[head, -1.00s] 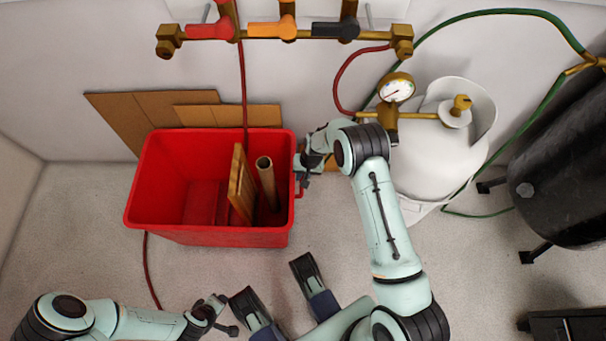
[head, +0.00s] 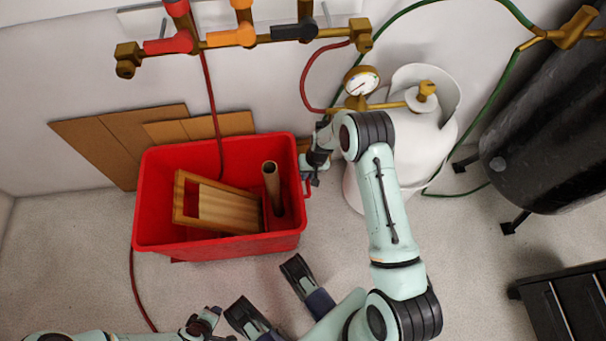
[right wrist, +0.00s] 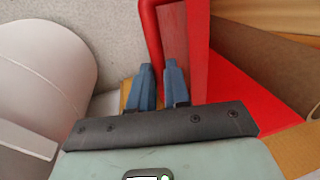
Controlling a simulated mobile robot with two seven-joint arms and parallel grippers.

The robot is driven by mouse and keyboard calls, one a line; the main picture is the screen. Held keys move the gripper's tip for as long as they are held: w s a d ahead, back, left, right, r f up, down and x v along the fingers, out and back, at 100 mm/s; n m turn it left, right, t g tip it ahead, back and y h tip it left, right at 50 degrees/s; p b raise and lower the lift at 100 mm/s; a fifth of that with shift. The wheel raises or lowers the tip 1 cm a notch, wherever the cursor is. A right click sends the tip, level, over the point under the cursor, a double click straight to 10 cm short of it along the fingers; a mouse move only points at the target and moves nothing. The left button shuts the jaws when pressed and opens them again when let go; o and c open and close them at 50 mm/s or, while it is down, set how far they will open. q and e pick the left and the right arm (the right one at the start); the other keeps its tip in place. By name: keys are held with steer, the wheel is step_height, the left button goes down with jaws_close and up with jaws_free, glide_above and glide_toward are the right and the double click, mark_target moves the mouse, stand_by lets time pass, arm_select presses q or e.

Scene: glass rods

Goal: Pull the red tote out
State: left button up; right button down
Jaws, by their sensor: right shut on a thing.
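The red tote (head: 220,248) stands on the floor in front of the wall, turned a little. It also shows in the right wrist view (right wrist: 196,50). A wooden frame (head: 183,200) lies tilted inside it, with a brown tube (head: 271,185) leaning at its right. My right gripper (head: 310,178) is at the tote's right side, shut on its red handle; its blue fingers (right wrist: 157,68) show close to the handle in the right wrist view. My left gripper (head: 207,322) is at the bottom edge, apart from the tote; its jaws are too unclear to judge.
A white gas cylinder (head: 415,140) with a gauge (head: 361,81) stands close right of my right gripper. A red hose (head: 137,300) passes behind the tote and comes out at front left. Brown boards (head: 95,145) lean on the wall. A black tank (head: 550,130) stands far right. Floor in front is partly clear.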

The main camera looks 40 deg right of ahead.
steer(key=shift+d, duration=0.1)
steer(key=c, duration=1.1)
jaws_free()
step_height(320, 180, up, 8)
steer(key=d+p, duration=0.1)
steer(key=p, duration=0.3)
steer(key=shift+s, duration=0.45)
steer(key=shift+d, duration=0.1)
